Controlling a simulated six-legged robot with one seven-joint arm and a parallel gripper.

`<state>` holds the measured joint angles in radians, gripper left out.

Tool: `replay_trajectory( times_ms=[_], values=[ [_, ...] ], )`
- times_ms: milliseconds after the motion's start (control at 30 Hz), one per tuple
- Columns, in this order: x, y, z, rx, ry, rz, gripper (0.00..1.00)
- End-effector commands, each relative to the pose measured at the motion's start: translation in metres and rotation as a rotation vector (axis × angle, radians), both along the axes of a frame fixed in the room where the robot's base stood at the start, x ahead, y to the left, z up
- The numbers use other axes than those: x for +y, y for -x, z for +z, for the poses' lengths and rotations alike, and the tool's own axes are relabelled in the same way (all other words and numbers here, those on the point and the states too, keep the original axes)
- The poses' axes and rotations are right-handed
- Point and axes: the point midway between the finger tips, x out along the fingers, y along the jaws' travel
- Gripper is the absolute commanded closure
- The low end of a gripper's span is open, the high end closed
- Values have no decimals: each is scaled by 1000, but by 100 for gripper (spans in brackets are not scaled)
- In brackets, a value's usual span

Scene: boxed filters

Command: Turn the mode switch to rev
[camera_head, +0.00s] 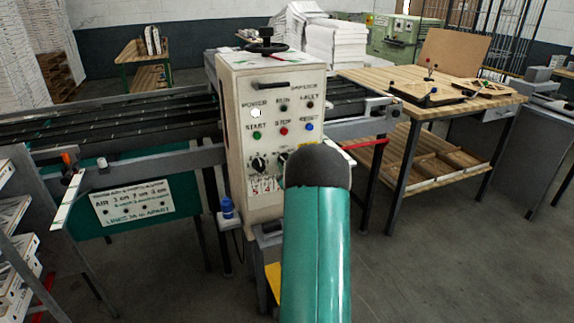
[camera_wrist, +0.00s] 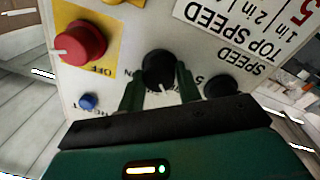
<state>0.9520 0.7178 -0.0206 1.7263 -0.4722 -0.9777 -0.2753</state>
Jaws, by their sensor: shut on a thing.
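In the wrist view, which shows the panel upside down, a round black knob (camera_wrist: 157,66), the mode switch, stands on the cream panel. My gripper (camera_wrist: 160,84) is shut on it, with one dark green finger at each side. A white pointer mark on the knob points down in this picture, between the fingers. The labels around the knob are partly covered and I cannot read them fully. In the head view the knob (camera_head: 283,157) shows only partly beside my arm, which hides my gripper.
A second black knob (camera_wrist: 221,87) is close by, under a speed label. The control box (camera_head: 238,180) stands between conveyor rails and a wooden bench (camera_head: 480,110).

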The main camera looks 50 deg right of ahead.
Motion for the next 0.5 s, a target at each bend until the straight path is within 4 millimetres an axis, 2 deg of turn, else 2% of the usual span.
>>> replay_trajectory(
  times_ms=[500],
  values=[
    [0, 1, -2, 33, 51, -1, 89]
  ],
)
